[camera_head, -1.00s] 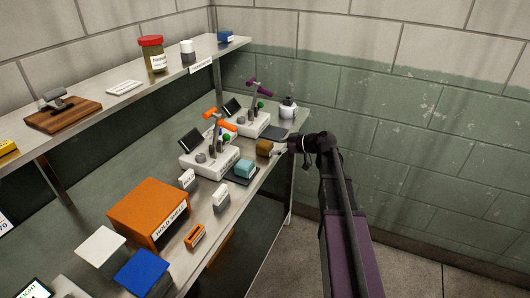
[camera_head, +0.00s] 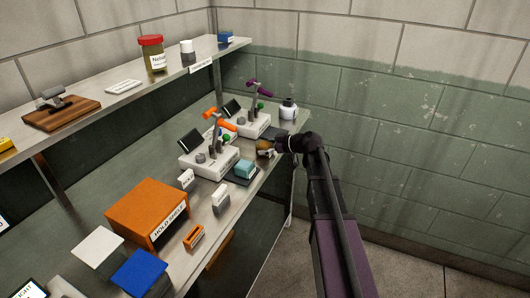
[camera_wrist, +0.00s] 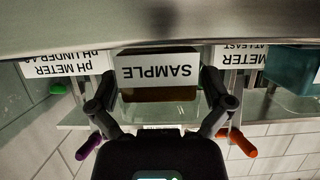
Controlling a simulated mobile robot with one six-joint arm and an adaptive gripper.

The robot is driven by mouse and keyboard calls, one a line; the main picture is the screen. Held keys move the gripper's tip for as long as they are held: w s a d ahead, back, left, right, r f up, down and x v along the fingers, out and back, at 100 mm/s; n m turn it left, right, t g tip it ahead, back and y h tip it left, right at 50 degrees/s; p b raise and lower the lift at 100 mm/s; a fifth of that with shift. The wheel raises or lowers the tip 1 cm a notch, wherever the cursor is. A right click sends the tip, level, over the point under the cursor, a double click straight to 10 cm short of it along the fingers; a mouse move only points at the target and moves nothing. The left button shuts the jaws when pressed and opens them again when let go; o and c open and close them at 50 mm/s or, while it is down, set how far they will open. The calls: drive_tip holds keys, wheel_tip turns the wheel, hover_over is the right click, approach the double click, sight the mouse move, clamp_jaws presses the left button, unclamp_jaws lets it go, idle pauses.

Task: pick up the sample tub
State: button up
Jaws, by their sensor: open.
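The sample tub (camera_head: 264,144) is a small ochre-brown block-like tub near the front edge of the bench. In the wrist view the tub (camera_wrist: 158,94) shows upside down, with a white label reading SAMPLE. My gripper (camera_head: 274,149) is at the tub's right side in the head view. In the wrist view my open gripper (camera_wrist: 161,88) has one finger on each side of the tub, with small gaps seeming to remain. The gripper partly covers the tub in the head view.
A teal tub (camera_head: 244,168) sits on a dark pad close by, also at the right of the wrist view (camera_wrist: 297,72). Two white meters (camera_head: 208,160) with orange and purple clamps stand behind. A white bottle (camera_head: 288,110) stands at the bench's far end.

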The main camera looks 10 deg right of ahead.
idle(0.6)
drive_tip(key=c, duration=1)
drive_tip(key=shift+o, duration=0.2)
wheel_tip(320, 180, up, 10)
drive_tip(key=p, duration=1)
